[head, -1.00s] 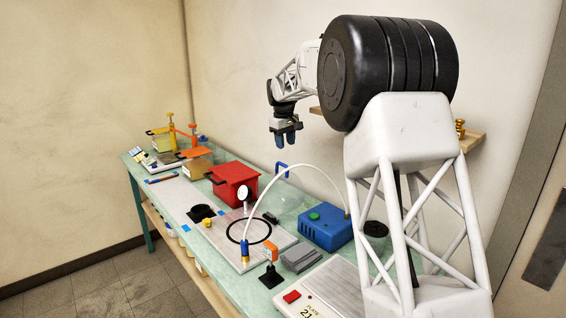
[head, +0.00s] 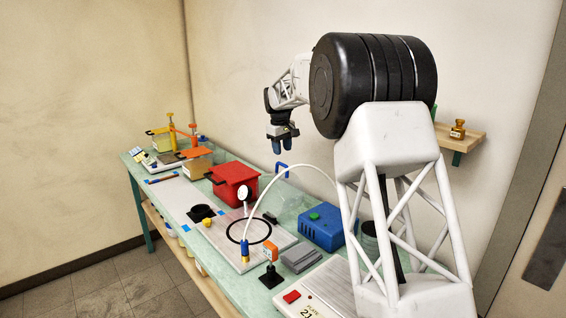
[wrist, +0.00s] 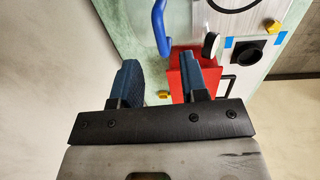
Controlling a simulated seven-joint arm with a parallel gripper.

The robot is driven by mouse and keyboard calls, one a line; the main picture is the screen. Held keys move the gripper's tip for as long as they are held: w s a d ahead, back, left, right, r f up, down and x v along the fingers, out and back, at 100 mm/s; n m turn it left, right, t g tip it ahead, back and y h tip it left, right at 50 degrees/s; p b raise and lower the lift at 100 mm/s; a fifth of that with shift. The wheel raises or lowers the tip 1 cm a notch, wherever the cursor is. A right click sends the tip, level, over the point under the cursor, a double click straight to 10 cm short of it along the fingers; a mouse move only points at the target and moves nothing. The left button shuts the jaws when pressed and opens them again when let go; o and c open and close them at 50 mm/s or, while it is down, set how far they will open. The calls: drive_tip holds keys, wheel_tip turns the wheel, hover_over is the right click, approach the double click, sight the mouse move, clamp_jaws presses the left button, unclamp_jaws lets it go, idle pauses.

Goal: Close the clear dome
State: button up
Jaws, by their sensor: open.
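The clear dome is hard to make out; a faint see-through surface (head: 290,205) shows behind the ringed plate, and it seems to stand open. A blue handle (head: 281,171) rises at its upper edge, and it also shows in the wrist view (wrist: 160,30). The pale base plate (head: 222,234) carries a black ring (head: 232,230) on its top. My gripper (head: 281,147) is open and empty, pointing down above the blue handle in the head view. In the wrist view my gripper (wrist: 164,66) has its two blue fingers apart, with the handle beyond them.
A red box (head: 232,184) stands left of the handle, a blue pump box (head: 322,228) right of it. A gauge (head: 244,193) and an orange-headed stand (head: 270,250) rise near the plate.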

drive_tip(key=shift+w+d+f, duration=0.1)
drive_tip(key=shift+f, duration=1.35)
drive_tip(key=shift+w+d+f, duration=0.1)
drive_tip(key=shift+f, duration=1.35)
clamp_jaws()
